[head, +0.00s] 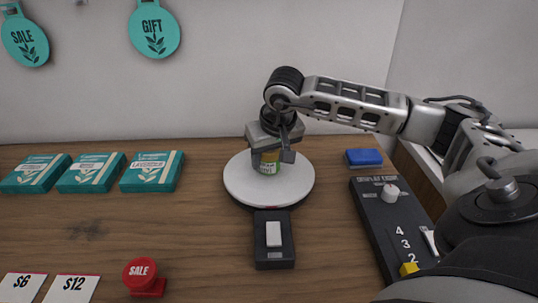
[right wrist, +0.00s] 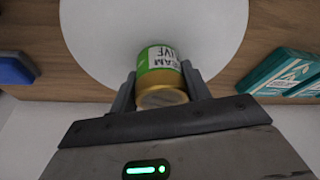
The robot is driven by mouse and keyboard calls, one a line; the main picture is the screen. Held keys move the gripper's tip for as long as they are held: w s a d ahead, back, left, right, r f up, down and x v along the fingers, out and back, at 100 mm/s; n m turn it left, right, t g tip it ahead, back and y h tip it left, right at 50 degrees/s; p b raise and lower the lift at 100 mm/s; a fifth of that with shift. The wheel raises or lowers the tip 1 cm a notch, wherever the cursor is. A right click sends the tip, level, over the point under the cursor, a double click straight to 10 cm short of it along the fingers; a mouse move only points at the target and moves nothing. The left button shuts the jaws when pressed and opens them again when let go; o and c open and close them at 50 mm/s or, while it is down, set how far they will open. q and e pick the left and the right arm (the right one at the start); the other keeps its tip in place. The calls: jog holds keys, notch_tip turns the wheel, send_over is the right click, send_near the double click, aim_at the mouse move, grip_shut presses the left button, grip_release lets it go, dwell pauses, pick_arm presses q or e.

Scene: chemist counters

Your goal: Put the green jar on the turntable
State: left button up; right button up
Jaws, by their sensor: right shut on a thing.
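The green jar (head: 267,167) is small, with a green and white label, and is at the middle of the white round turntable (head: 240,186). My right gripper (head: 272,157) reaches over the turntable from the right and is shut on the jar. In the right wrist view the jar (right wrist: 160,72), with its gold lid, is between the two fingers (right wrist: 160,92), and the white disc (right wrist: 95,40) is behind it. I cannot tell whether the jar's base touches the disc. My left gripper is not in view.
A black switch box (head: 274,255) with a white rocker stands before the turntable. A dark dial panel (head: 378,220) and a blue block (head: 364,157) are at right. Teal boxes (head: 92,172) lie left. A red SALE button (head: 142,275) and price cards (head: 70,289) are in front.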

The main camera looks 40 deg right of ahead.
jog(key=shift+f, duration=0.15)
jog(key=shift+f, duration=0.1)
jog(key=o, duration=1)
jog(key=shift+r, duration=0.2)
jog(key=v, duration=1.2)
jog(key=shift+f, duration=0.1)
